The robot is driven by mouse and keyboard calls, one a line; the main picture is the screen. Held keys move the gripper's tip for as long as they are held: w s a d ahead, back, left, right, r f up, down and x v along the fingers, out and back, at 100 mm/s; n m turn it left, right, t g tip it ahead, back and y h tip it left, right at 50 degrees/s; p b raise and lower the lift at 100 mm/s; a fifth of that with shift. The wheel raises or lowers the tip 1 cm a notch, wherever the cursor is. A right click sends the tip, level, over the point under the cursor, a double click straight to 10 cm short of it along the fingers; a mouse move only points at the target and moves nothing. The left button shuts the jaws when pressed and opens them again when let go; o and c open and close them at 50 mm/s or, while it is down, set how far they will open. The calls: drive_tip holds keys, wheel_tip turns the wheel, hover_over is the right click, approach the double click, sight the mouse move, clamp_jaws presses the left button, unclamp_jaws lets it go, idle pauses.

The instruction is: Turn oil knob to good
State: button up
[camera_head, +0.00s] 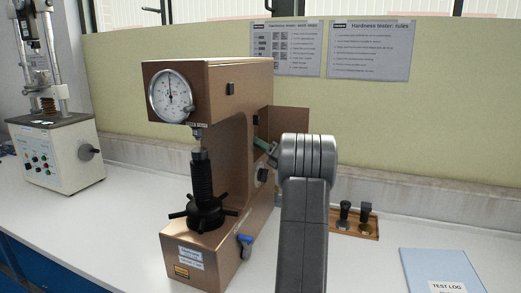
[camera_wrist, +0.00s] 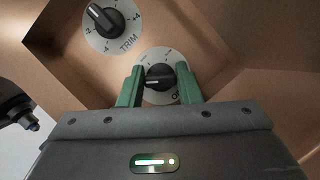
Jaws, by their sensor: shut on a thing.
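The oil knob (camera_wrist: 158,76) is a black pointer knob on a round pale dial in the wrist view. It sits between the two green fingers of my gripper (camera_wrist: 160,86), which are shut on it. The knob's handle lies roughly level across the dial. Part of the dial and most of its label are hidden by the fingers and gripper body, so its marks cannot be read. In the head view my gripper (camera_head: 264,146) reaches the right side of the brown hardness tester (camera_head: 235,80), where the held knob is hidden.
A TRIM knob (camera_wrist: 103,18) sits up and left of the oil knob. An open brown panel (camera_head: 289,121) stands behind my gripper. A wooden tray (camera_head: 371,231) with dark pieces and a blue test log (camera_head: 440,265) lie to the right. Another tester (camera_head: 58,150) stands far left.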

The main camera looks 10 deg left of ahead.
drive_tip(key=m+h+b, duration=0.1)
drive_tip(key=m, duration=0.2)
drive_tip(key=shift+t, duration=0.3)
drive_tip(key=m+h, duration=0.1)
drive_tip(key=m, duration=0.2)
drive_tip(key=shift+r+m, duration=0.15)
drive_tip(key=shift+m, duration=0.15)
drive_tip(key=shift+r+m+h+p, duration=0.1)
drive_tip(key=shift+m+h+p, duration=0.5)
drive_tip(key=shift+m+p, duration=0.6)
drive_tip(key=shift+m+h+p, duration=0.5)
drive_tip(key=shift+m+p, duration=0.55)
drive_tip(key=shift+m, duration=0.05)
drive_tip(key=shift+f, duration=0.25)
drive_tip(key=o, duration=1)
